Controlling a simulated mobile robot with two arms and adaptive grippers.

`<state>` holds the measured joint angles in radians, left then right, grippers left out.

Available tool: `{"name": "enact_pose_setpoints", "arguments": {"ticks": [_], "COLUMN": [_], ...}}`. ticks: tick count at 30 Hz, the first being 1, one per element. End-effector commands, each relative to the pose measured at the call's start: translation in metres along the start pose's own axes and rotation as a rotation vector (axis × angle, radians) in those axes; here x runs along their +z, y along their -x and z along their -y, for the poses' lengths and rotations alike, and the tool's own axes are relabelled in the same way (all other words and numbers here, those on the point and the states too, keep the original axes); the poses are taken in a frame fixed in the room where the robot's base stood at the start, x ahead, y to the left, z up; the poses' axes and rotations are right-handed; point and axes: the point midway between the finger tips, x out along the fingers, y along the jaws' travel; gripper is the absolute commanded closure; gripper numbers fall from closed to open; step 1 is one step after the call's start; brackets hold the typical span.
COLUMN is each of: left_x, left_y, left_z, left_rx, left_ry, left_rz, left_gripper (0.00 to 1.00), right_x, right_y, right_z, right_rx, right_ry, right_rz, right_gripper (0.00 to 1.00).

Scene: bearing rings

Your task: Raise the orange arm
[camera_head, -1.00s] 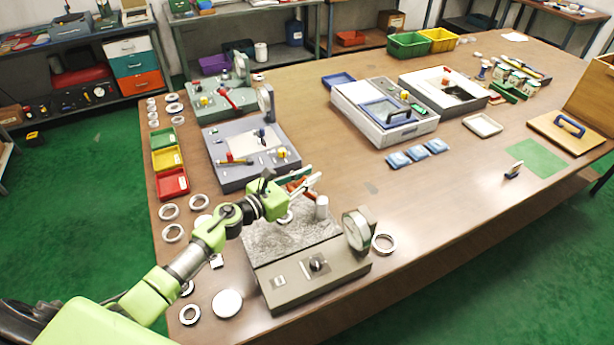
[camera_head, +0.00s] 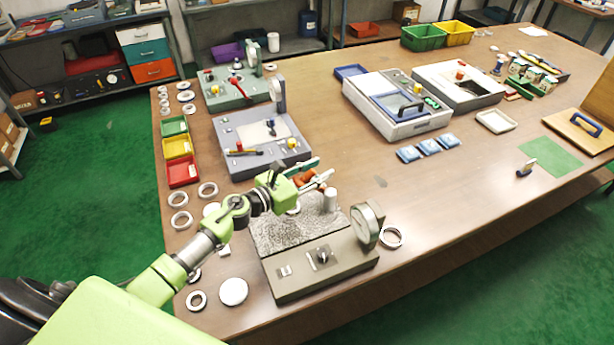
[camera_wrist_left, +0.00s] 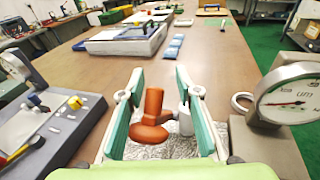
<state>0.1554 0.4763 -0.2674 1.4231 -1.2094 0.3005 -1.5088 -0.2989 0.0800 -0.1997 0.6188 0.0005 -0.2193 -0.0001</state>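The orange arm (camera_wrist_left: 152,112) is a short upright post with a rounded foot, on the grey dial-gauge device (camera_head: 330,268). In the head view the orange arm (camera_head: 306,179) is partly hidden by my left gripper (camera_head: 311,174). In the left wrist view my left gripper (camera_wrist_left: 159,82) is open, with one green-and-white finger on each side of the orange arm. The fingers look apart from it. A pale metal cylinder (camera_wrist_left: 190,112) stands just right of the orange arm, near the right finger. My right gripper is not in view.
The round dial gauge (camera_head: 366,223) stands right of the orange arm. A second grey device (camera_head: 240,165) with a yellow-and-red lever lies behind. Metal rings (camera_head: 196,300) lie left of the device and one ring (camera_head: 391,237) lies right.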

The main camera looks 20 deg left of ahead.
Motion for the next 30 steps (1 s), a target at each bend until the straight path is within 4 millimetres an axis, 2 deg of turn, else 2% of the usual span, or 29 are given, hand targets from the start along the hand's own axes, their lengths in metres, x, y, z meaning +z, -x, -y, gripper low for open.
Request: {"name": "enact_pose_setpoints", "arguments": {"ticks": [12,16,22,30], "left_x": [-0.003,-0.003,-0.003,-0.002], "left_y": [0.077,0.096,0.111,0.113], "left_z": [0.002,0.002,0.002,0.002], "left_rx": [-0.002,-0.003,-0.004,-0.004], "left_ry": [0.001,0.004,0.002,0.001], "left_rz": [-0.006,-0.006,-0.005,-0.004], "left_gripper": [0.69,0.69,0.69,0.69], "right_x": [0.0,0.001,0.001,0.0], "right_y": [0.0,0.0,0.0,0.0], "right_z": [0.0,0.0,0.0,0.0], "right_rx": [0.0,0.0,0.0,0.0], "right_ry": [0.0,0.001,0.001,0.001], "right_rz": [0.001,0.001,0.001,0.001], "right_gripper": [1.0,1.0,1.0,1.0]}}
